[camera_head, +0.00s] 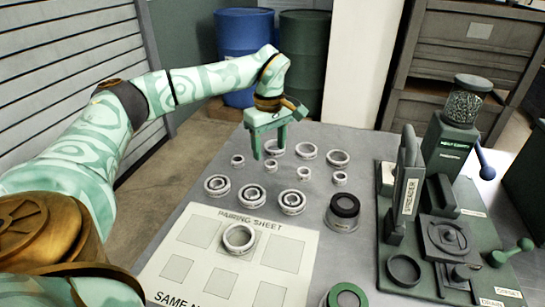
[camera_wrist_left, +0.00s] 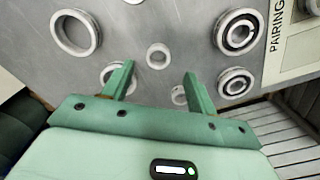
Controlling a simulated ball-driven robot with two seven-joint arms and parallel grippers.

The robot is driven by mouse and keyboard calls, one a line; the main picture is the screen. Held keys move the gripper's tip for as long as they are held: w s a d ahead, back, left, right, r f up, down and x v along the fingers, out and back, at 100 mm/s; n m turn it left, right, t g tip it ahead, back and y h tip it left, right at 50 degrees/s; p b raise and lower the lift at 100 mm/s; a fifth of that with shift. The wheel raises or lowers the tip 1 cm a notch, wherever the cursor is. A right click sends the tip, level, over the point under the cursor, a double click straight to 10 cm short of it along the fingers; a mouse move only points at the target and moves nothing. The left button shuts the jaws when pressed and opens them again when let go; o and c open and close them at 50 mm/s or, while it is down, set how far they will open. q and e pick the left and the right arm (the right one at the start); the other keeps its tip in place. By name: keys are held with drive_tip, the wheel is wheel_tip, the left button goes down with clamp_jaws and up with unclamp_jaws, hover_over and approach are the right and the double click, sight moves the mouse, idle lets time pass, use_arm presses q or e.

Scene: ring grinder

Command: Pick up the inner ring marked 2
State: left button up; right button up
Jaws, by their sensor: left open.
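My left gripper (camera_head: 268,152) is open and empty, pointing down over the far left of the grey table. In the left wrist view the gripper (camera_wrist_left: 159,71) shows its two fingers apart. A small plain ring (camera_wrist_left: 158,56) lies flat just past and between the fingertips; it appears to be the small ring (camera_head: 271,165) just below the gripper in the head view. I cannot read a 2 on any ring. My right gripper is not in view.
Larger rings (camera_head: 306,150) lie behind, and more small rings (camera_head: 304,173) to the right. Bearing-like rings (camera_head: 251,195) lie in front. The pairing sheet (camera_head: 310,245) holds one ring (camera_head: 239,238). A green machine (camera_head: 450,160) stands on a board at right.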

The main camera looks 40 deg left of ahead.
sight(271, 160)
use_arm(q)
drive_tip(key=f+b, duration=0.3)
drive_tip(key=f, duration=0.2)
drive_tip(key=shift+w+f, duration=0.15)
drive_tip(key=shift+w, duration=0.05)
drive_tip(key=shift+s+r, duration=0.1)
drive_tip(key=shift+r, duration=0.15)
drive_tip(key=c, duration=1.1)
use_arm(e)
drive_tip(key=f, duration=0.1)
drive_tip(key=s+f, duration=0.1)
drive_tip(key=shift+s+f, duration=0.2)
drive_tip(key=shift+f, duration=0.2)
